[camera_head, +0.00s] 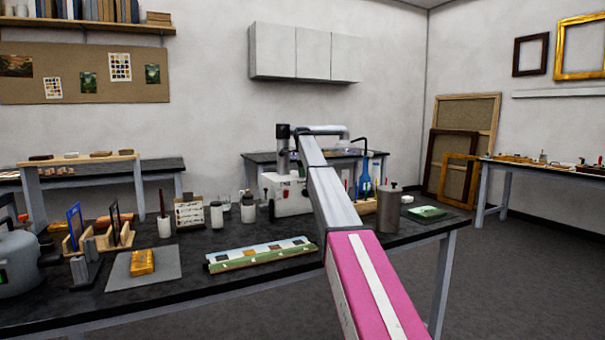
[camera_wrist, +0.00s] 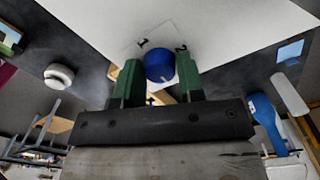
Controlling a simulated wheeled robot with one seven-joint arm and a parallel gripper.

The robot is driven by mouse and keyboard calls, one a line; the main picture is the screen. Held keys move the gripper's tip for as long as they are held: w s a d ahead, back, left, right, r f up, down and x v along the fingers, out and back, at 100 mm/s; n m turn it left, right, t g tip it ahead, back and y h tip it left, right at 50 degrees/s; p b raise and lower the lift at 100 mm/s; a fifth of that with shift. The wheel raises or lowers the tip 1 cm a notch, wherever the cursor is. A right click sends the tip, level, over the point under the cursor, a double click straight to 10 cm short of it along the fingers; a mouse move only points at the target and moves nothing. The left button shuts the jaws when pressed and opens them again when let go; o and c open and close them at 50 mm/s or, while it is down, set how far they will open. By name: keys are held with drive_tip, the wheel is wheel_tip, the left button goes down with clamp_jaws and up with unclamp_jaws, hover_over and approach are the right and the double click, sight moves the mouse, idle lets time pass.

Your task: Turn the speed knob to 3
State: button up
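In the wrist view a round blue knob (camera_wrist: 159,66), with a short pale mark near its lower edge, sits on a white panel (camera_wrist: 215,25). My gripper (camera_wrist: 160,68) has its two green fingers on either side of the knob, close against it, with no clear gap. In the head view the white machine (camera_head: 289,194) stands on the dark bench behind my arm. My gripper and the knob are hidden there.
On the dark bench, a grey canister (camera_head: 388,212) and a green block (camera_head: 427,212) stand right of my arm. A blue bottle (camera_head: 365,178) is behind. A patterned strip (camera_head: 260,255), jars (camera_head: 248,210) and a gilt piece on a grey mat (camera_head: 170,268) lie left.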

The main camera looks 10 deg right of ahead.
drive_tip(key=o, duration=0.3)
drive_tip(key=shift+r, duration=0.1)
wheel_tip(320, 180, up, 11)
idle(0.5)
drive_tip(key=shift+f, duration=0.2)
